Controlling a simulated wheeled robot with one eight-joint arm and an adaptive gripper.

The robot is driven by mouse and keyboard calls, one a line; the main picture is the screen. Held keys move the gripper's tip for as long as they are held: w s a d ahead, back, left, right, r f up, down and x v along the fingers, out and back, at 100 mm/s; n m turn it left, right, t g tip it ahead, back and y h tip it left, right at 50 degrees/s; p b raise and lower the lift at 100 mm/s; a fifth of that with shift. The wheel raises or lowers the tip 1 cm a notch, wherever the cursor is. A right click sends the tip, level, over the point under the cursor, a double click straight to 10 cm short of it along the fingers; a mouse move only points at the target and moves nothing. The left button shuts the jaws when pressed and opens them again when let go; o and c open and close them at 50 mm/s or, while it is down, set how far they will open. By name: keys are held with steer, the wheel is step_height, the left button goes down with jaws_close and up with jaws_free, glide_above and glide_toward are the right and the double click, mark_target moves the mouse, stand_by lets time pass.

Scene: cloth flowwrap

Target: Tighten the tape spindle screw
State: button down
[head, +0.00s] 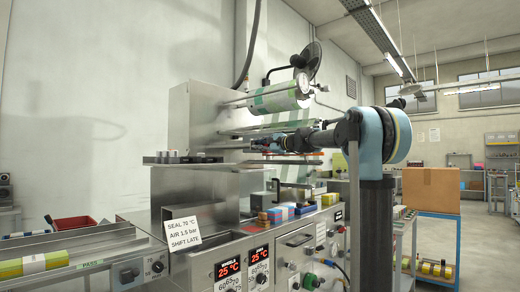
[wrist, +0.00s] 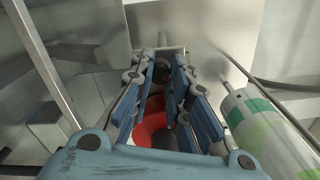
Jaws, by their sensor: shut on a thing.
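My gripper (head: 262,144) reaches left towards the machine's steel back plate, below the upper film roll (head: 280,97). In the wrist view my gripper (wrist: 165,68) has its blue-padded fingers shut on a red and dark rounded thing (wrist: 152,118), which looks like a tool handle. Its far end is hidden between the fingers. A small dark round part shows beyond the fingertips, against the steel. I cannot tell whether it is the tape spindle screw, or whether the held thing touches it. The film roll, white with green bands, also shows at right in the wrist view (wrist: 268,128).
Thin steel rods cross close to the fingers on both sides. A steel housing (head: 195,187) with a notice card (head: 183,233) stands below left. Small coloured packs (head: 281,213) lie on the machine's ledge. A cardboard box (head: 431,189) stands at the right.

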steer(key=shift+f+m, duration=0.15)
steer(key=shift+m, duration=0.45)
steer(key=c, duration=1.5)
jaws_free()
steer(key=v, duration=1.2)
